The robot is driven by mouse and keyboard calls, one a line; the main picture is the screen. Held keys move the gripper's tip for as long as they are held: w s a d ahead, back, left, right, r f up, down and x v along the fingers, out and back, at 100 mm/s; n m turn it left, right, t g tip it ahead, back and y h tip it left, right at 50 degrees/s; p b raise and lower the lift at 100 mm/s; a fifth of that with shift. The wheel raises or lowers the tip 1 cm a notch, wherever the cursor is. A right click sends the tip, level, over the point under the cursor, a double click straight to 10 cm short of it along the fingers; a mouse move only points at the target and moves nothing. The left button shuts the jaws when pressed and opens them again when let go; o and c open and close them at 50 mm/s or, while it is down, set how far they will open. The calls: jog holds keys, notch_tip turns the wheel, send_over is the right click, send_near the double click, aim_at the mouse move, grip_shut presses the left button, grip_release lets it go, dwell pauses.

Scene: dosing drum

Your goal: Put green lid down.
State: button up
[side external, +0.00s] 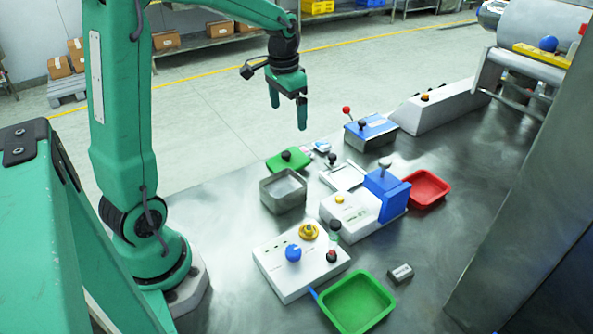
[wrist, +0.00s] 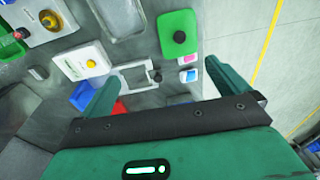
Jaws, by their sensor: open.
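The green lid (side external: 289,160) with a black knob lies low on the steel table, behind the open metal box (side external: 283,190). The lid also shows in the wrist view (wrist: 178,36), near the top, apart from the metal box (wrist: 121,14). My gripper (side external: 288,115) is open and empty, raised above the table, fingers pointing down. In the wrist view my gripper's two fingers (wrist: 155,95) are spread with nothing between them. Whether the lid lies fully flat is hard to tell.
Nearby stand a white frame with a black knob (side external: 343,175), a blue-topped box with a red-knobbed lever (side external: 371,131), a white-and-blue machine (side external: 350,214) and a control box (side external: 299,264). A red tray (side external: 426,189) and green tray (side external: 357,302) sit rightward. The table's left part is clear.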

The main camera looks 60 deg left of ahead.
jog(key=s+d+r+t, duration=0.2)
jog(key=s+d, duration=0.5)
jog(key=s, duration=0.1)
jog(key=s+d+r+t, duration=0.2)
jog(key=s+d+r, duration=0.1)
jog(key=s+d, duration=0.4)
jog(key=shift+s+d+r+t, duration=0.2)
jog(key=shift+s+d+t, duration=0.1)
jog(key=shift+s, duration=0.55)
